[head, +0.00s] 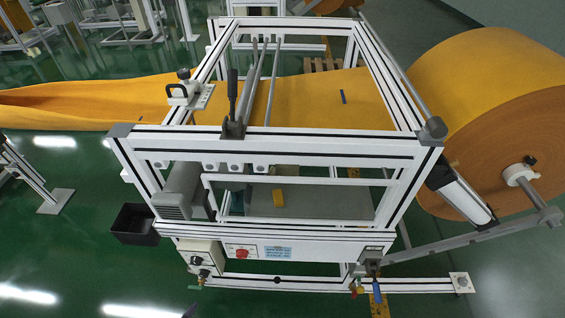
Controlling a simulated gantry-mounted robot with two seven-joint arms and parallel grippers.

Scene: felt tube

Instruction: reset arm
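Neither of my grippers can be made out in the head view. A small dark shape (190,312) pokes in at the bottom edge, left of centre; I cannot tell what it is. The white-framed felt machine (280,140) fills the middle of the view. Yellow-orange felt (330,95) runs across it from the large roll (480,90) on the right. A lever with a black handle (232,90) stands upright on the front top beam. A blue-handled tool (376,290) is at the front right corner of the machine.
A black open bin (137,224) is left of the machine. A red button (241,254) and labels are on the front panel. A lower rail (420,285) sticks out at the front right. Green floor (80,260) is clear at the front left.

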